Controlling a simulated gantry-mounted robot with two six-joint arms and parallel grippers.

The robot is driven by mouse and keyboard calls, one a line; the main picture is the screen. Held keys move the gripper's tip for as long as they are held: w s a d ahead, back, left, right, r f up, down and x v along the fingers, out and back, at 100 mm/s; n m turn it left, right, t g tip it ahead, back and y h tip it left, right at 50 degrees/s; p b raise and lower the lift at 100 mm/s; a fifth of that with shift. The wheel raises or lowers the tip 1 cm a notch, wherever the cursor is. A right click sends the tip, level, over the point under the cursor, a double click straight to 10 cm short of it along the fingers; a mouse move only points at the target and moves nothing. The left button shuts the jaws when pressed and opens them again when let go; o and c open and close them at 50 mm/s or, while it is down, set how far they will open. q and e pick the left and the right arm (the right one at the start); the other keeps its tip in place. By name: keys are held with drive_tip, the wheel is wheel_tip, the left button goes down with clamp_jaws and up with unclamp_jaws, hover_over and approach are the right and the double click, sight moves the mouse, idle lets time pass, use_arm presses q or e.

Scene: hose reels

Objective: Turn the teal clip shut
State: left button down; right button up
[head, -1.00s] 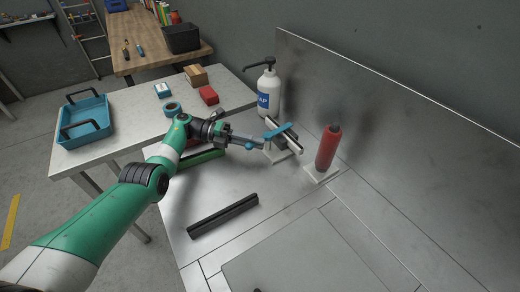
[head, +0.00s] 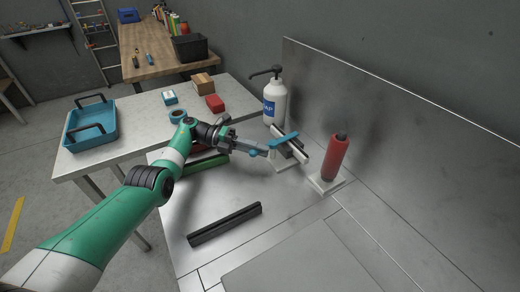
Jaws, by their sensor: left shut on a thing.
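The teal clip (head: 284,140) lies across a light-coloured bar (head: 301,156) on a small stand on the metal worktop, in the middle of the head view. It slants up to the right. My left gripper (head: 264,151) reaches in from the left and is shut on the near left end of the clip. The fingertips partly hide that end, so the exact grip is hard to see. My right gripper is not in view.
A red cylinder (head: 335,158) stands on a white base right of the clip. A white pump bottle (head: 274,100) stands behind. A black bar (head: 225,223) and a green block (head: 205,166) lie on the worktop (head: 300,225), whose front is mostly clear.

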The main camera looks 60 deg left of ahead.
use_arm(q)
drive_tip(key=shift+r, duration=0.1)
drive_tip(key=c, duration=1.2)
unclamp_jaws()
drive_tip(key=shift+c, duration=0.2)
drive_tip(key=o, duration=0.4)
drive_tip(key=shift+s, duration=0.25)
drive_tip(key=shift+w, duration=0.1)
drive_tip(key=b+v, duration=0.1)
drive_tip(key=v, duration=0.1)
drive_tip(key=b+v, duration=0.1)
drive_tip(key=v, duration=0.1)
drive_tip(key=b+v, duration=0.2)
drive_tip(key=v, duration=0.1)
drive_tip(key=shift+f, duration=0.4)
drive_tip(key=shift+a+r, duration=0.2)
drive_tip(key=shift+r, duration=0.1)
drive_tip(key=shift+c, duration=0.3)
